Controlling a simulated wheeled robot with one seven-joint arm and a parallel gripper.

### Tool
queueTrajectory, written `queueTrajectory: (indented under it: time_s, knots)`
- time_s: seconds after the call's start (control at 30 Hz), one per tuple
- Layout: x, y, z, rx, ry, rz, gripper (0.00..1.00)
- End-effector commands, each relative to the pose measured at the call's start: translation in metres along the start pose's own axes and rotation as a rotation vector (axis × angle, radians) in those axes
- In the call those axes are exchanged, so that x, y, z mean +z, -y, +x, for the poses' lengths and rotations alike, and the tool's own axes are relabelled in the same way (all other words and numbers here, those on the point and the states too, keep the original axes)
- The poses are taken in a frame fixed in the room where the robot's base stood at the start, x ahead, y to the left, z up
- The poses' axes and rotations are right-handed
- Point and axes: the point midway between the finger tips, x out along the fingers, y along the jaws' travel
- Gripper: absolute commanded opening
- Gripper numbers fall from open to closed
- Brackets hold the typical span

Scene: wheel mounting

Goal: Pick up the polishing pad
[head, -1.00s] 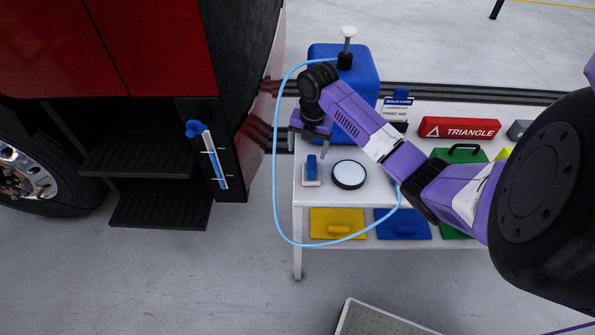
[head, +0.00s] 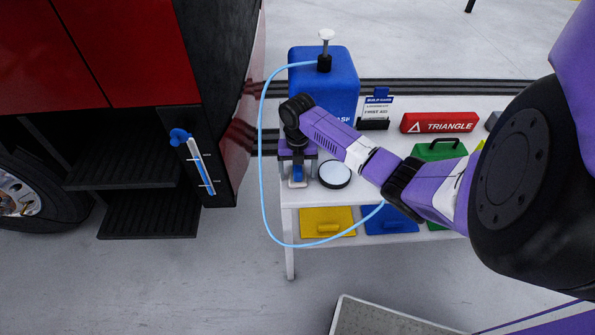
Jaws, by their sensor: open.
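The polishing pad (head: 298,183), which I take to be the small white block with a blue handle, sits at the front left corner of the white table (head: 290,230). My gripper (head: 299,170) points down directly above it, open, with one finger to each side of the blue handle. The gripper and wrist hide the upper part of the handle. I cannot tell whether the fingers touch it.
A round black disc with a pale top (head: 335,174) lies close on the right. A blue canister (head: 335,80) with a pump and light-blue hose (head: 263,150) stands behind. A red triangle box (head: 440,123) and green case (head: 437,150) are farther right. A lower shelf holds a yellow float (head: 327,220).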

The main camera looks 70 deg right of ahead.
Motion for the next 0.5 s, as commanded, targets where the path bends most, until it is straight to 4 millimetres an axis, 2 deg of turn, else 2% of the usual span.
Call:
queueTrajectory:
  time_s: [0.23,0.27,0.5]
  knots:
    - [-0.0001,-0.0001,0.0025,0.0,0.0,0.0,0.8]
    - [-0.0001,-0.0001,0.0024,0.0,0.0,0.0,0.76]
    - [0.0,-0.0001,0.0022,0.0,0.0,0.0,0.29]
